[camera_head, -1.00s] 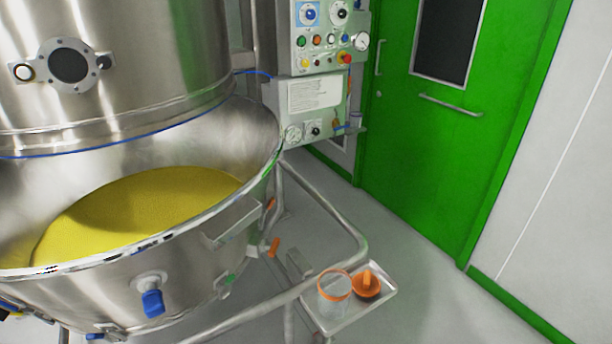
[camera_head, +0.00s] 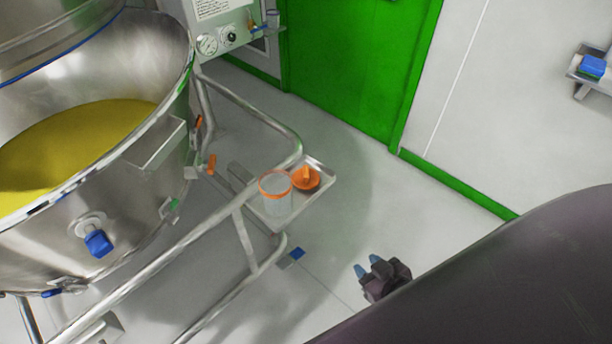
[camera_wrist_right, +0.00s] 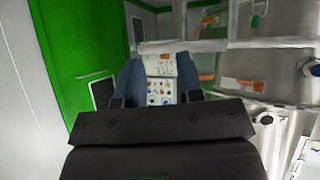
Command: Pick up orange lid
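The orange lid (camera_head: 306,179) lies on a small metal tray (camera_head: 322,180) fixed to the vessel's tube frame. A clear jar with an orange rim (camera_head: 276,196) stands on the tray just left of the lid. My right gripper (camera_head: 368,268) is below and to the right of the tray, apart from the lid, with its two blue fingertips spread. In the right wrist view its fingers (camera_wrist_right: 159,82) are apart with nothing between them. The lid cannot be made out for sure in that view. My left gripper is not in view.
The steel vessel (camera_head: 150,210) with yellow powder fills the left. Its tube frame (camera_head: 245,105) runs beside the tray. A green door (camera_head: 345,60) stands behind. A wall shelf (camera_head: 590,75) holds a blue item at the far right. Floor right of the tray is clear.

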